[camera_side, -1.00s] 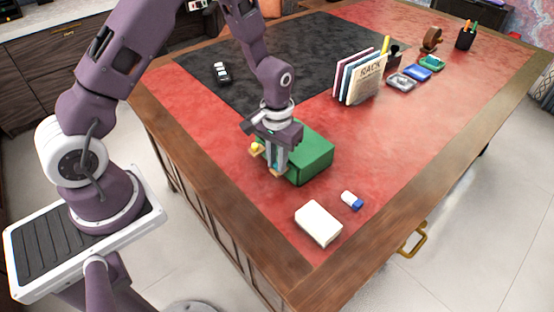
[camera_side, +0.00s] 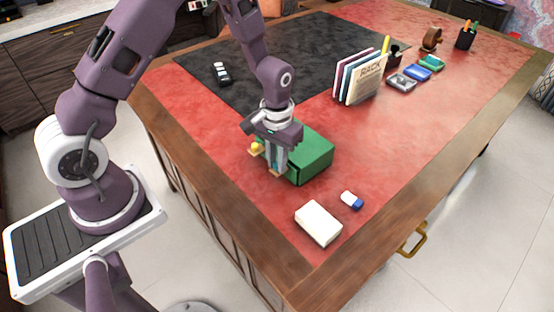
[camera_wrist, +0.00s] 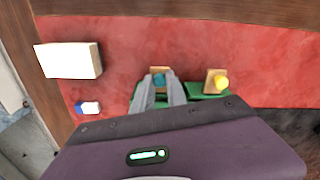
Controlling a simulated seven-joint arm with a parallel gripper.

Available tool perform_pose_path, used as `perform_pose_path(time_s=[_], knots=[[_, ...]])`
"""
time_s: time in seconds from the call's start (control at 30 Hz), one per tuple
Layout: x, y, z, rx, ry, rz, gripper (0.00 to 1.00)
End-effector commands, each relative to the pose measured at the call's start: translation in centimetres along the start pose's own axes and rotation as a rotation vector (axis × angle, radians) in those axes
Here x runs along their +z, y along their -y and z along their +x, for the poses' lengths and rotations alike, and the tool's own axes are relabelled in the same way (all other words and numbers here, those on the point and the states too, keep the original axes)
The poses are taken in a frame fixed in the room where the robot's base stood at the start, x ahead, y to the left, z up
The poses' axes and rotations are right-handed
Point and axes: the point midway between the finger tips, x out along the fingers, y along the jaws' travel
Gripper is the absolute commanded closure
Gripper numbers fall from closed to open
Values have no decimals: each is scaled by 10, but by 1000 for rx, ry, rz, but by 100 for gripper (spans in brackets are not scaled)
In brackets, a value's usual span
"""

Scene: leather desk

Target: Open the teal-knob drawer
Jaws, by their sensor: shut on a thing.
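A green cabinet (camera_side: 312,155) stands on the red leather, with two small drawers facing the desk's near-left edge. The yellow-knob drawer (camera_wrist: 216,82) shows its wooden front and yellow knob (camera_side: 256,146). The teal knob (camera_wrist: 159,80) shows in the wrist view between my fingers, at the other wooden drawer front (camera_wrist: 158,69). My gripper (camera_side: 275,168) points down in front of the cabinet and is shut on the teal knob; it also shows in the wrist view (camera_wrist: 160,92). My fingers and wrist hide much of the cabinet, and I cannot tell how far that drawer is out.
A white box (camera_side: 318,223) and a blue-and-white eraser (camera_side: 352,200) lie near the desk's front corner. Upright books (camera_side: 360,78) stand behind the cabinet. Red leather in front of the drawers is clear.

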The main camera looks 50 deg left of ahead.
Motion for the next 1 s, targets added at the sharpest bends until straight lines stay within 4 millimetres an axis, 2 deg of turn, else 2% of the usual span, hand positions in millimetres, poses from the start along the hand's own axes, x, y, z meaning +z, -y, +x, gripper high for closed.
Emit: perform_pose_path(time_s=[0.5, 0.57, 0.8, 1.0], knots=[[2, 1, 0, 0, -1, 0, 100], [10, 3, 0, 0, 0, -1, 100], [62, 17, 0, -2, 3, 0, 100], [80, 21, 0, 0, 1, 0, 100]])
